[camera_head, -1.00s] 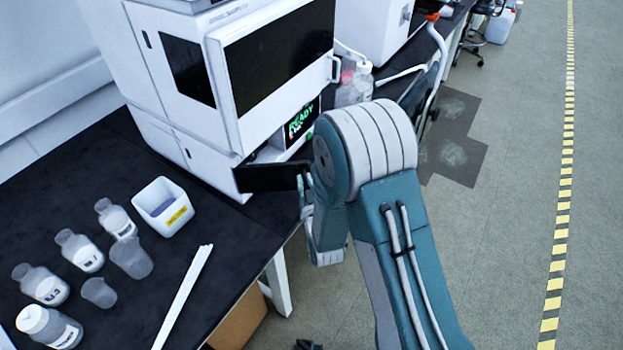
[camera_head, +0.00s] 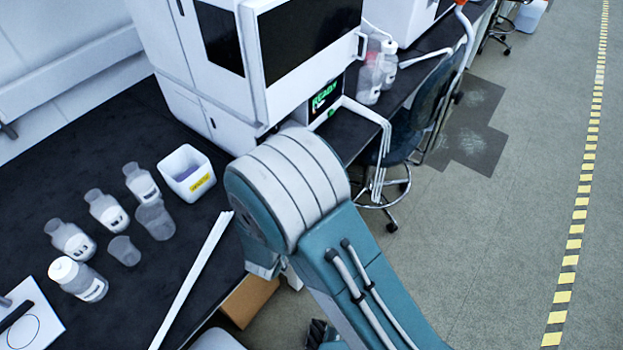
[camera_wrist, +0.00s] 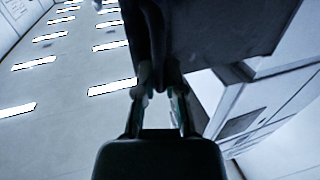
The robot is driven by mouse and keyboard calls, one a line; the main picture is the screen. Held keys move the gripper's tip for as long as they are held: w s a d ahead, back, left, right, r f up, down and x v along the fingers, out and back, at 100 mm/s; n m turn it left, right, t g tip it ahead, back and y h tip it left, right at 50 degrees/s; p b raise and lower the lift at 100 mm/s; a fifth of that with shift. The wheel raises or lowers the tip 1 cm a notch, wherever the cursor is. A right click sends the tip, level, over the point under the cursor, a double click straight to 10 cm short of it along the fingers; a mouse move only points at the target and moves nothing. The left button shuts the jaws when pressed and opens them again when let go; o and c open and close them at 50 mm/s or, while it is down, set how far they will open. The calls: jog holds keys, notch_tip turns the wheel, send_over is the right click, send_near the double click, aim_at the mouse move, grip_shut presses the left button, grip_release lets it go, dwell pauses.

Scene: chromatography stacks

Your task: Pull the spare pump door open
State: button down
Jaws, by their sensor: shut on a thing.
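The spare pump door is the dark flat panel (camera_wrist: 225,35) at the upper middle of the wrist view. A dark bar-like part (camera_wrist: 158,45), apparently its handle, hangs beside it. My gripper (camera_wrist: 160,92) is shut on this part; its exact contact is dim and partly hidden. In the head view my arm covers the gripper and the door. The white instrument stack (camera_head: 190,105) stands behind my arm, its lower front partly hidden. A green READY display (camera_head: 324,95) shows at its lower right. How far the door stands open cannot be told.
Several bottles and beakers (camera_head: 108,210), a white tub (camera_head: 187,173) and a white strip (camera_head: 190,280) lie on the black bench left of my arm. A stool (camera_head: 395,150) stands right of the stack. Floor (camera_head: 470,250) is clear to the right.

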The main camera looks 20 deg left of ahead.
jog(key=shift+s+a+r, duration=0.25)
jog(key=shift+s+a, duration=0.8)
jog(key=shift+a, duration=0.2)
jog(key=c, duration=0.7)
grip_release()
jog(key=shift+a, duration=0.15)
jog(key=shift+d, duration=0.45)
jog(key=shift+f, duration=0.1)
